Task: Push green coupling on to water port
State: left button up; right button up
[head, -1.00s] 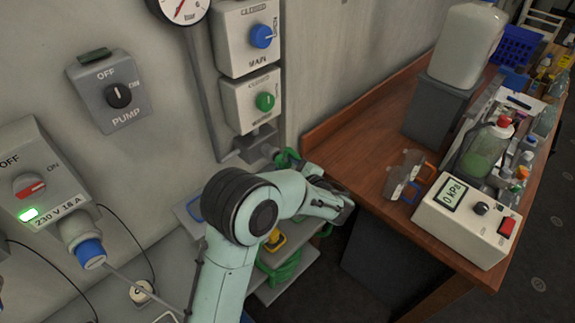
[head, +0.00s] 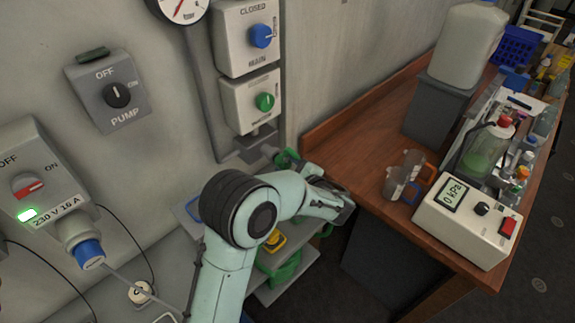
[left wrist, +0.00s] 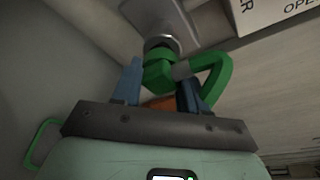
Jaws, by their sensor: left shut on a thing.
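The green coupling (left wrist: 158,72) is between the two blue fingers of my left gripper (left wrist: 160,88) in the left wrist view, and the gripper is shut on it. Its upper end meets or overlaps the silver rim of the water port (left wrist: 162,41); I cannot tell how far on it is. A green hose (left wrist: 218,78) loops from the coupling's right side. In the head view, my left gripper (head: 308,170) is below the valve boxes, mostly hidden by my arm. A bit of green (head: 286,159) shows beside it. My right gripper is out of view.
The valve box with the green knob (head: 264,102) is on the wall above. A shelf (head: 290,268) with green hose and a yellow item is below. The wooden bench (head: 345,143) at right holds a pressure meter (head: 462,222) and cups.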

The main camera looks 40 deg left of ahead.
pick_arm(q)
jog(key=shift+a, duration=0.55)
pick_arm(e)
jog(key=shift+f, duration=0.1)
pick_arm(q)
jog(key=o, duration=1.1)
jog(key=shift+d, duration=0.5)
jog(key=b+v, duration=0.1)
jog(key=v, duration=1.1)
jog(key=shift+s+d+r+b, duration=0.1)
jog(key=shift+d+b, duration=0.1)
jog(key=shift+b, duration=0.15)
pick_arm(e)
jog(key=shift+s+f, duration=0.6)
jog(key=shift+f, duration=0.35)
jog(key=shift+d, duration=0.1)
